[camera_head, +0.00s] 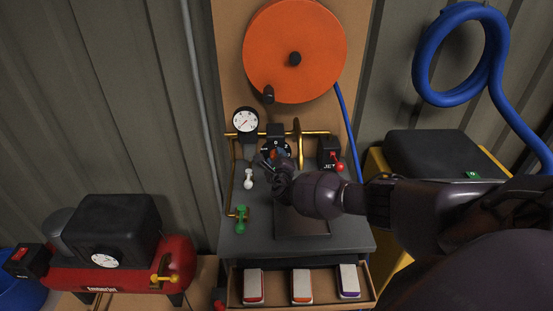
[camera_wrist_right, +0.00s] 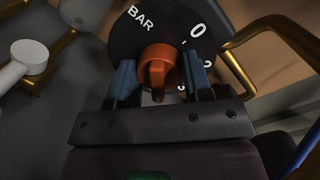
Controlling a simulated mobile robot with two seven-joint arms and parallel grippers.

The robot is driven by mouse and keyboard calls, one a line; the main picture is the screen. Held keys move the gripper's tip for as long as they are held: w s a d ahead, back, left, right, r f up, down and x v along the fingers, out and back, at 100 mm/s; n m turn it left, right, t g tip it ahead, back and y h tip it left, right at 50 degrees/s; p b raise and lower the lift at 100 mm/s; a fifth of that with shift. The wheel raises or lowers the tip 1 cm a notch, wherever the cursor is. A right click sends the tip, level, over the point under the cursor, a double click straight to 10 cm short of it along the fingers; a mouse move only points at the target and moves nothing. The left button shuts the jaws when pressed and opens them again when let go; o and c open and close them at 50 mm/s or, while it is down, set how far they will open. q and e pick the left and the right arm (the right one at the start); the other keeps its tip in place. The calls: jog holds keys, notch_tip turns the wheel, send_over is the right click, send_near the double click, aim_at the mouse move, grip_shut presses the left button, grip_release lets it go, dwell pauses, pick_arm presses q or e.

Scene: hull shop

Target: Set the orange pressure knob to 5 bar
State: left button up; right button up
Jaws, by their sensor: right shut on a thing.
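The orange pressure knob (camera_wrist_right: 157,60) sits at the centre of a black dial (camera_wrist_right: 195,18) in the right wrist view. The dial carries the white word BAR and a 0 at its upper right; lower numbers are partly hidden. My right gripper (camera_wrist_right: 159,82) is shut on the knob, with a blue finger on each side. The knob's raised ridge points toward the gripper's palm; which mark it lines up with cannot be told. In the head view my right gripper (camera_head: 271,163) reaches in from the right and covers much of the knob. My left gripper is not in view.
A white pressure gauge (camera_head: 245,121) stands left of the dial. Brass pipes, a white handle (camera_head: 249,179), a green valve (camera_head: 241,218) and a black JET box (camera_head: 329,152) with a red lever surround it. An orange reel (camera_head: 295,50) hangs above. A red compressor (camera_head: 125,265) stands lower left.

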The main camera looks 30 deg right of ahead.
jog(key=shift+f+m+b, duration=0.15)
jog(key=shift+m+b, duration=0.35)
jog(key=shift+m, duration=0.1)
jog(key=m+b, duration=0.2)
jog(key=m, duration=0.1)
jog(key=shift+f, duration=0.15)
jog(key=m+b, duration=0.2)
jog(key=m, duration=0.2)
jog(key=shift+h, duration=0.3)
jog(key=m+b, duration=0.2)
jog(key=m, duration=0.2)
jog(key=shift+t+h, duration=0.3)
jog(key=shift+h, duration=0.1)
pick_arm(q)
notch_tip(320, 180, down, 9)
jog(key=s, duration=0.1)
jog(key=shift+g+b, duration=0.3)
jog(key=shift+b, duration=0.1)
pick_arm(e)
jog(key=shift+m, duration=0.6)
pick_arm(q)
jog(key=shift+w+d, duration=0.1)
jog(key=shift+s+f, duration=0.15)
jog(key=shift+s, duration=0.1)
pick_arm(e)
jog(key=o, duration=0.9)
jog(key=shift+r, duration=0.2)
